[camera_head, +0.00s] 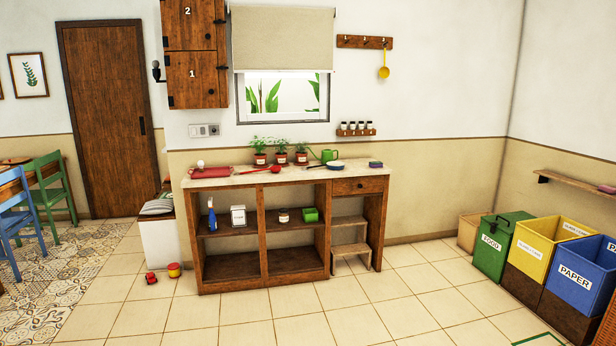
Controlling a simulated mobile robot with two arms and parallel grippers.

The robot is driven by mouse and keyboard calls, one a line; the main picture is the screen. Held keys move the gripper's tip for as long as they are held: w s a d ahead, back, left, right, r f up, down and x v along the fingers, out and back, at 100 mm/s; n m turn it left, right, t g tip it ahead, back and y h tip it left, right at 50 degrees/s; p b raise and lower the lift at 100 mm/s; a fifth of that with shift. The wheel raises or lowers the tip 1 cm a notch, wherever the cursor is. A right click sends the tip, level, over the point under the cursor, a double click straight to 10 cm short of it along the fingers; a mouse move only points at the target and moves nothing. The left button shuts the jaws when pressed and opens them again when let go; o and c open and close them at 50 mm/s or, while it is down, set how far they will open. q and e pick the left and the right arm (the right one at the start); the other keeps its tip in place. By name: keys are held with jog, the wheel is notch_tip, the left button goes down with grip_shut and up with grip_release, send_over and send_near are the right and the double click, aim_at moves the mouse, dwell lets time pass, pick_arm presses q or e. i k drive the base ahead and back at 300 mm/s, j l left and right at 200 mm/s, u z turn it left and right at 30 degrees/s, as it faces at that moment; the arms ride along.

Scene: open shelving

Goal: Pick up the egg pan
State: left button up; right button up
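A small, shallow pan-like item (335,163) with a handle pointing left lies on the light top of the wooden counter unit (226,183). It looks like the egg pan, but it is too small in the head view to be sure. It lies in front of a green watering can and left of a purple item. Neither of my grippers shows in this view.
Potted plants (260,158), a green watering can (329,155), a red spoon-like item (275,169) and a purple item (375,164) share the countertop. Sorting bins (495,250) stand at the right. Toys (174,270) lie left. The tiled floor (330,325) before the counter is clear.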

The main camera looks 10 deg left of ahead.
aim_at(333, 164)
jog(key=i, duration=3.95)
jog(key=j+u, duration=0.05)
jog(key=j, duration=0.05)
